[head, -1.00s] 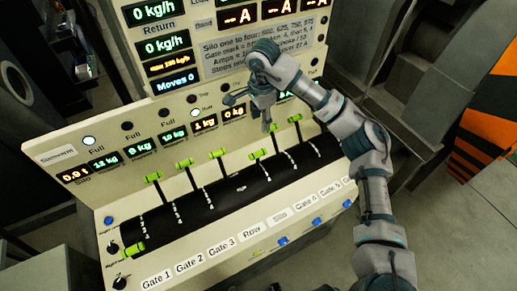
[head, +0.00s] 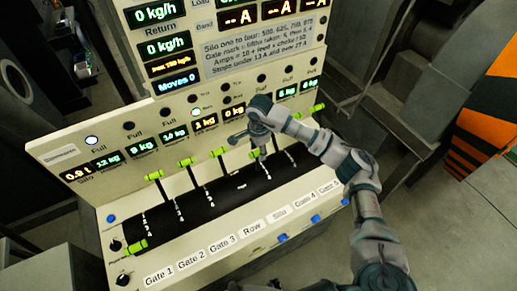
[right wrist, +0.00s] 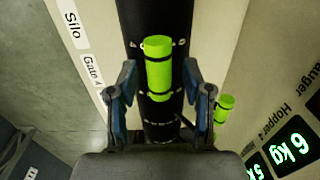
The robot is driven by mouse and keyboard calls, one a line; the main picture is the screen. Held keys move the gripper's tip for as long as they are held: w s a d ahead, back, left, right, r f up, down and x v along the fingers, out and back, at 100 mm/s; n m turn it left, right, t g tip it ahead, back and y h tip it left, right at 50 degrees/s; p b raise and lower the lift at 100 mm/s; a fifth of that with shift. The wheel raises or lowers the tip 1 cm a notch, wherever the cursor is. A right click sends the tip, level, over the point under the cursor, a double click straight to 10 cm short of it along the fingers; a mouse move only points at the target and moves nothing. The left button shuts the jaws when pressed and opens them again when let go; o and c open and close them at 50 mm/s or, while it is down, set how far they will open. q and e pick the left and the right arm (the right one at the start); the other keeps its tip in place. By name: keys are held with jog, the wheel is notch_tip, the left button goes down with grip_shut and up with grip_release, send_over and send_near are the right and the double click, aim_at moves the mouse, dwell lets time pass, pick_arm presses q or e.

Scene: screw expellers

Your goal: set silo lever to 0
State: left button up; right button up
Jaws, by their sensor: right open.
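The silo lever has a bright green cylindrical handle. In the head view only a sliver of green (head: 254,154) shows beside my right gripper (head: 260,150), which covers the rest. In the right wrist view a green handle (right wrist: 158,68), which appears to be the silo lever's, stands between the two dark fingers of my right gripper (right wrist: 160,100). The fingers are apart, with gaps on both sides of the handle. The "Silo" label (right wrist: 75,25) and "Gate 4" label (right wrist: 92,75) lie to the left. The scale marks are too small to read. My left gripper is out of view.
A second green handle (right wrist: 222,105) stands close beside the right finger. The display panel (head: 262,55) rises behind, and blue buttons (head: 282,237) line the front.

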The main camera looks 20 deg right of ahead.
jog(key=shift+a, duration=0.2)
grip_shut()
jog(key=shift+w+b, duration=0.4)
jog(key=shift+w, duration=0.05)
jog(key=w+a+f+b, duration=0.2)
jog(key=w+b, duration=0.3)
jog(key=w, duration=0.5)
jog(key=shift+f, duration=0.55)
jog(key=shift+w, duration=0.15)
